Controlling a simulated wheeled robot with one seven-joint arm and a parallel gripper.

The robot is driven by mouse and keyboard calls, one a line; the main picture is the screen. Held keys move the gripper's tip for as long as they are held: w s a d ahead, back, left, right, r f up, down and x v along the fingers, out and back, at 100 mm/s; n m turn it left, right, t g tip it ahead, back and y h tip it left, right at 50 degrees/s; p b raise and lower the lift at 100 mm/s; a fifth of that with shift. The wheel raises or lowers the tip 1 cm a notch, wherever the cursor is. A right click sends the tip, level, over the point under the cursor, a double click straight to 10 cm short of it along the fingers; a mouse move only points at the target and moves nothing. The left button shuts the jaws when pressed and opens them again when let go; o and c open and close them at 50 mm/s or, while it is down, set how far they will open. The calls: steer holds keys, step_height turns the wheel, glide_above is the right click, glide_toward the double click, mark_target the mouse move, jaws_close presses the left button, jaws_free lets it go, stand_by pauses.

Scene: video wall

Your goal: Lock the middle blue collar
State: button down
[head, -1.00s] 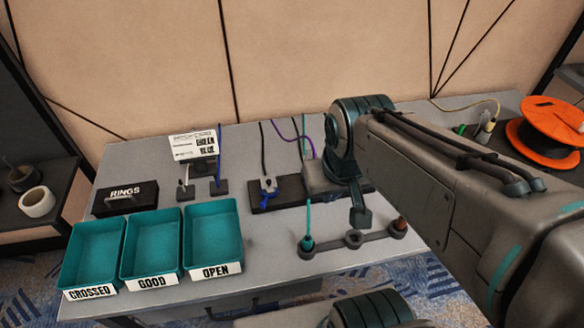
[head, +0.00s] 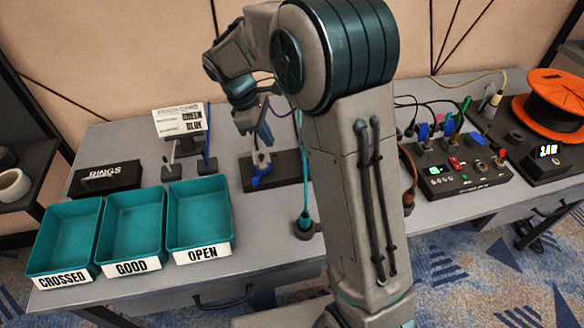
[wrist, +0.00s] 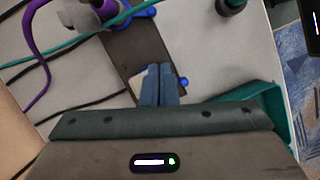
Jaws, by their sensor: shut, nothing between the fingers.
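A blue collar (head: 261,173) sits on a pale connector on the dark block (head: 290,184) at the middle of the table. My gripper (head: 264,138) is above that connector, fingers pointing down. In the wrist view my gripper (wrist: 158,72) has its fingers together with nothing between them. They cover part of the pale connector (wrist: 137,84). A blue piece (wrist: 184,83) shows just right of the fingers, and another blue piece (wrist: 140,14) shows farther up. Whether the fingers touch the collar cannot be told. My arm hides the right part of the block in the head view.
Purple (wrist: 37,45) and teal (wrist: 120,20) cables run close to my gripper. Teal trays (head: 135,232), a label card (head: 181,121) and a RINGS box (head: 105,179) are at left. A control box (head: 465,180) and an orange reel (head: 550,110) are at right.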

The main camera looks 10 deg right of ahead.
steer(key=shift+w+a+f+n, duration=0.25)
steer(key=shift+w+f, duration=0.1)
steer(key=shift+f, duration=0.15)
steer(key=shift+w+a+f+n, duration=0.15)
steer(key=shift+w+f+n, duration=0.15)
steer(key=shift+f, duration=0.15)
steer(key=shift+f, duration=0.1)
steer(key=x, duration=1)
steer(key=shift+s+d+b, duration=0.15)
steer(key=shift+d+b, duration=0.2)
steer(key=shift+s+d+r, duration=0.1)
steer(key=shift+s+d, duration=0.05)
steer(key=shift+d, duration=0.45)
steer(key=shift+s+d+r, duration=0.1)
steer(key=shift+s+d, duration=0.1)
steer(key=shift+d, duration=0.45)
steer(key=shift+s+d, duration=0.2)
steer(key=shift+d, duration=0.3)
steer(key=shift+s, duration=0.1)
